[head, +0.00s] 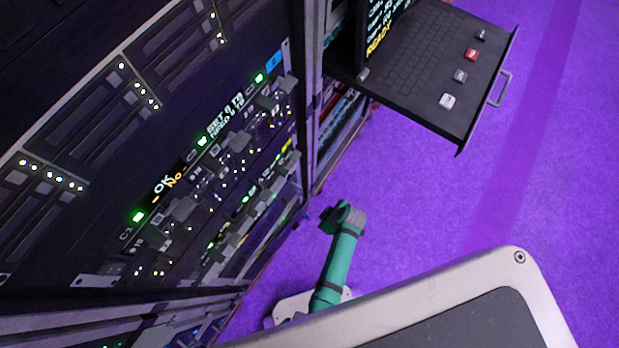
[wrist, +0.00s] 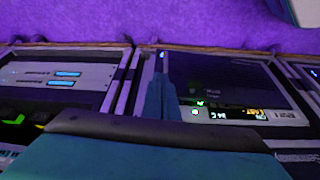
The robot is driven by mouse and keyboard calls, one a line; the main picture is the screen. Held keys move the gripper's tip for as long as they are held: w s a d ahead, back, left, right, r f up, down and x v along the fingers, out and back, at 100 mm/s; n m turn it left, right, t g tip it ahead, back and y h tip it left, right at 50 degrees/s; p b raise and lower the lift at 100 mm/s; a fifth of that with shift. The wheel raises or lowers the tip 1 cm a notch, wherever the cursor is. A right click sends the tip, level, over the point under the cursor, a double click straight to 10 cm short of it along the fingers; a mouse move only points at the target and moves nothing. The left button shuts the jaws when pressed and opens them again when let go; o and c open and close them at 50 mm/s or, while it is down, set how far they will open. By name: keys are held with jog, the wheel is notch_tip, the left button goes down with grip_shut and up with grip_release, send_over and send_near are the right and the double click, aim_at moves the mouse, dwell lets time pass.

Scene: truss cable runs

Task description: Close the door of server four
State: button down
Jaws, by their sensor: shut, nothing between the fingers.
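In the wrist view my gripper (wrist: 159,78) is shut and empty, its teal fingers pointing at a rack front. Just right of the fingers is a dark panel (wrist: 235,85) with lit green and white readouts along its edge. I cannot tell if it is a door or touches the fingers. In the head view, my teal arm rises from the lower middle, right of the racks; its fingers cannot be made out. A large pale-framed dark panel (head: 435,300) fills the lower right, close to the camera; I cannot tell what it is. No server number four is readable.
A dark rack (head: 80,130) with lit modules fills the left of the head view. A keyboard tray (head: 440,65) with a handle sticks out at the upper right. Purple floor (head: 560,150) is clear on the right. A lighter panel (wrist: 65,75) stands left in the wrist view.

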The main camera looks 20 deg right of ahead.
jog(key=w+a+f, duration=0.4)
jog(key=w+f, duration=0.2)
jog(key=f, duration=0.1)
jog(key=shift+a+f, duration=0.15)
jog(key=shift+a, duration=0.25)
jog(key=shift+n, duration=0.3)
